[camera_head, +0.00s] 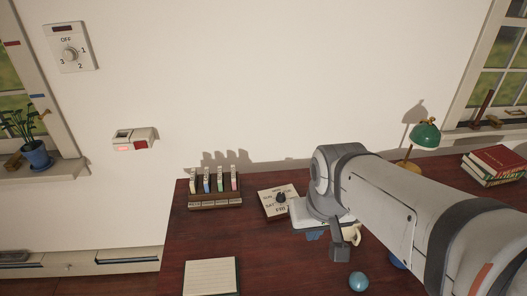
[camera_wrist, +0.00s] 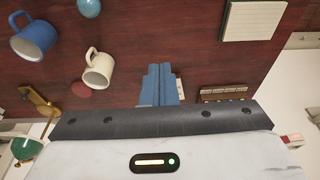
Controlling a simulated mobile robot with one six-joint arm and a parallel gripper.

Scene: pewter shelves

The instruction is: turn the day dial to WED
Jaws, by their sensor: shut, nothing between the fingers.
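The day dial (camera_head: 276,203) is a small pale box with a dark round knob on the desk, left of my arm. FRI shows on its front edge, and the other labels are too small to read surely. I cannot tell which day the knob points to. My gripper (camera_head: 313,236) is just right of the dial and toward the front, apart from the knob as far as I can see. In the wrist view my gripper (camera_wrist: 158,70) has its blue fingers together with nothing between them.
A rack of coloured tabs (camera_head: 215,201) stands left of the dial, with a notepad (camera_head: 210,277) in front. A blue ball (camera_head: 358,281) and a cream mug (camera_wrist: 99,69) are near my arm. A green lamp (camera_head: 425,135) and books (camera_head: 495,165) stand right. A dial (camera_head: 69,53) and switch (camera_head: 134,139) are on the wall.

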